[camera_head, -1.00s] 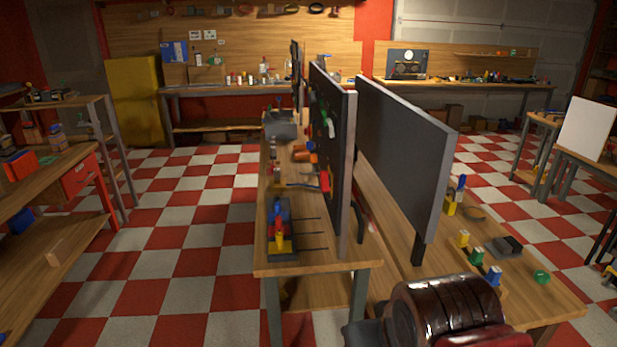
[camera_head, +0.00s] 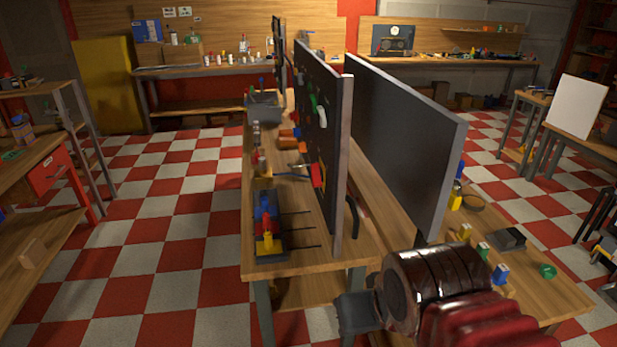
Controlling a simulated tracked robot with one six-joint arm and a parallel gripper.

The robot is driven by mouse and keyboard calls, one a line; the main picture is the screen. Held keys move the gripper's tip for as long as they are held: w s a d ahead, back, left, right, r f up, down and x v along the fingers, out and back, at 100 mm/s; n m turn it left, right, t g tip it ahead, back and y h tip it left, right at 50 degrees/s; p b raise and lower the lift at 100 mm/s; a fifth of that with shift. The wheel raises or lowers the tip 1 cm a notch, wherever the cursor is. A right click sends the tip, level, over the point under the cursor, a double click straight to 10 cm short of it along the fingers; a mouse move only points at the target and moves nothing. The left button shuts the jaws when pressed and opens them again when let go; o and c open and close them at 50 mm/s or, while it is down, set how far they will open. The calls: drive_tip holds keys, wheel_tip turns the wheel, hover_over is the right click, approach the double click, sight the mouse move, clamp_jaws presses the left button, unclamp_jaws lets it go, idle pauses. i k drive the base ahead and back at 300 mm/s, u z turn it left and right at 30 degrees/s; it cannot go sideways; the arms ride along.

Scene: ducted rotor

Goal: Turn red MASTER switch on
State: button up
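No label reading MASTER can be made out. A small red part (camera_head: 317,176) shows low on the left face of the dark upright panel (camera_head: 338,120), beside a yellow patch; I cannot tell whether it is the switch. Green and white parts sit higher on the same face, seen at a steep angle. My arm (camera_head: 430,285), brown and red, fills the lower right.
The wooden bench (camera_head: 345,252) carries the panel and a block with red, blue and yellow parts (camera_head: 267,228). A second dark panel (camera_head: 405,140) stands close to the right, with small coloured blocks beside it. The checkered floor (camera_head: 170,220) at left is clear.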

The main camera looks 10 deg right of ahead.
sight(316, 171)
drive_tip(key=k, duration=0.65)
drive_tip(key=u, duration=0.3)
drive_tip(key=i, duration=0.55)
drive_tip(key=u, duration=1)
drive_tip(key=i, duration=1.6)
drive_tip(key=u, duration=0.05)
